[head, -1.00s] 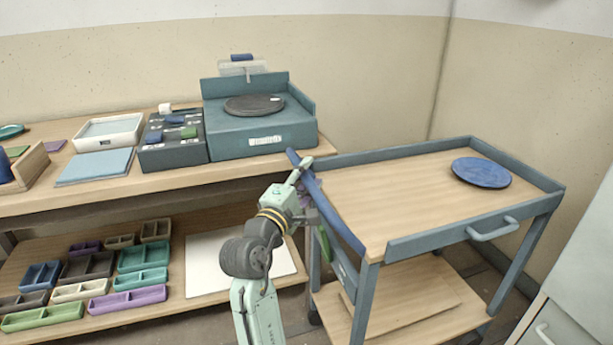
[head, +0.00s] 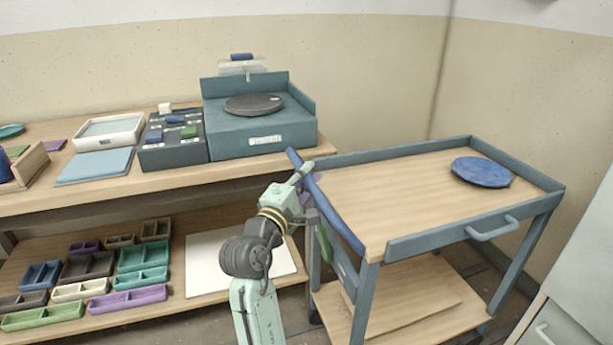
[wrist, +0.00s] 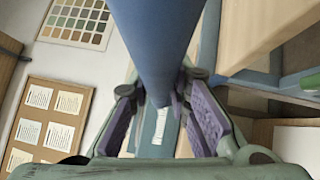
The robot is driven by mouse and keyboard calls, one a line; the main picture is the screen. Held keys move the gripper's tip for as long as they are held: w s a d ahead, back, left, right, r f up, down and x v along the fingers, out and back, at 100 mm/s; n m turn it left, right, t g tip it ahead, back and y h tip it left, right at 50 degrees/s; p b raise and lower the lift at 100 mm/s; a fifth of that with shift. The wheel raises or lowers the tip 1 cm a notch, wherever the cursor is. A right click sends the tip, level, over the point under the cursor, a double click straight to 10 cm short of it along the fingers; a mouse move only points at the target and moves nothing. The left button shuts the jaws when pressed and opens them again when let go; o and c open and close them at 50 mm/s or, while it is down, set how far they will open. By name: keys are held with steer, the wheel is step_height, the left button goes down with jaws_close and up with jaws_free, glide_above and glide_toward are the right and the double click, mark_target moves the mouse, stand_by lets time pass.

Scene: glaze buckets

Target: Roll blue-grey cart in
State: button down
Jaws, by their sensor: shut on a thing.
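The blue-grey cart (head: 450,240) stands at the right of the head view, with a wooden top and a lower wooden shelf. A darker blue bar (head: 345,226) runs along its left end. My gripper (head: 310,185) is at this bar, near its far part. In the wrist view my gripper (wrist: 165,118) has its purple-padded fingers on either side of the blue bar (wrist: 155,45), shut on it. The fingertips are partly hidden by the bar and the cart edge.
A wooden bench (head: 200,178) with a teal scale-like box (head: 262,133) stands left of the cart, close to its far left corner. A blue disc (head: 482,172) lies on the cart top. A pale cabinet (head: 580,270) stands at the right.

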steer(key=w+d+p, duration=0.3)
steer(key=w+d, duration=0.1)
steer(key=d, duration=0.8)
steer(key=w+d+p, duration=0.3)
steer(key=d+p, duration=0.1)
steer(key=d, duration=0.8)
steer(key=w+d+p, duration=0.4)
steer(key=d, duration=0.9)
steer(key=shift+w, duration=0.35)
steer(key=shift+r, duration=0.15)
steer(key=shift+d, duration=0.1)
steer(key=c, duration=1.7)
jaws_free()
steer(key=shift+w, duration=0.1)
steer(key=shift+o, duration=1.1)
